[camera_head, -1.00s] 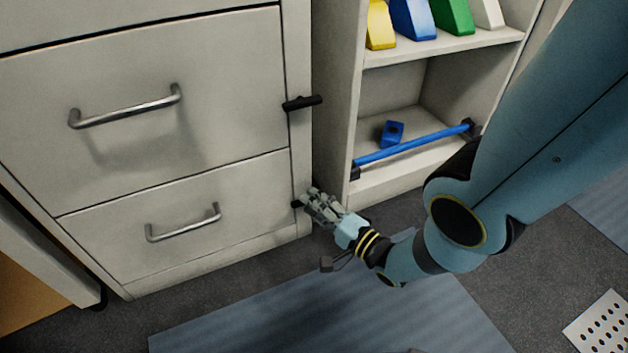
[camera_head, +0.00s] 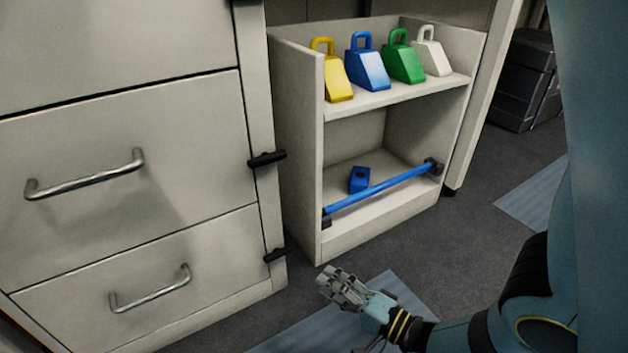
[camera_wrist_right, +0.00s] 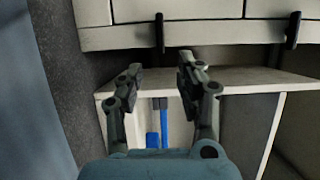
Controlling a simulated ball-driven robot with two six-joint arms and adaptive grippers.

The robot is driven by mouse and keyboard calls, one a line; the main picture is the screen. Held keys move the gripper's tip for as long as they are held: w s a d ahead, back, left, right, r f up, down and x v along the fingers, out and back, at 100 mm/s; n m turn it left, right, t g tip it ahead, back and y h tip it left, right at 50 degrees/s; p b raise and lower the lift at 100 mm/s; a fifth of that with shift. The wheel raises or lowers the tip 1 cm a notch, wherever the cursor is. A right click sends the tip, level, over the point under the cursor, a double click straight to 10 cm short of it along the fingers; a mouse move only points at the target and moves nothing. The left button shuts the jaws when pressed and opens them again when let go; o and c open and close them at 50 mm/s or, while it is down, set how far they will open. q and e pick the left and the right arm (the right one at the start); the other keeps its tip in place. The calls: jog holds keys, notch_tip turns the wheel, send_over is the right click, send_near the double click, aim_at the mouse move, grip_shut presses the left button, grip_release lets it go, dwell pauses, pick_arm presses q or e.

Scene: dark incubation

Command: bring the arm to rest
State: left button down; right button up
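My right gripper (camera_head: 331,280) is low in the head view, with its arm coming in from the lower right. It appears empty and clear of the cabinet and shelf in that view. In the right wrist view the two fingers of the gripper (camera_wrist_right: 160,68) are spread, with a gap between them and nothing held. The lower black latch (camera_head: 275,255) on the cabinet edge is left of the gripper, and the upper latch (camera_head: 267,159) is above it. My left gripper is not in view.
A drawer cabinet (camera_head: 110,170) with closed drawers stands at left. The shelf (camera_head: 300,130) holds yellow, blue, green and white handled blocks on top. A blue bar (camera_head: 385,188) crosses its lower bay before a small blue block (camera_head: 359,180). Dark boxes (camera_head: 524,80) stand at right.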

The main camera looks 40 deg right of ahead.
jog(key=shift+s, duration=0.25)
dwell(0.4)
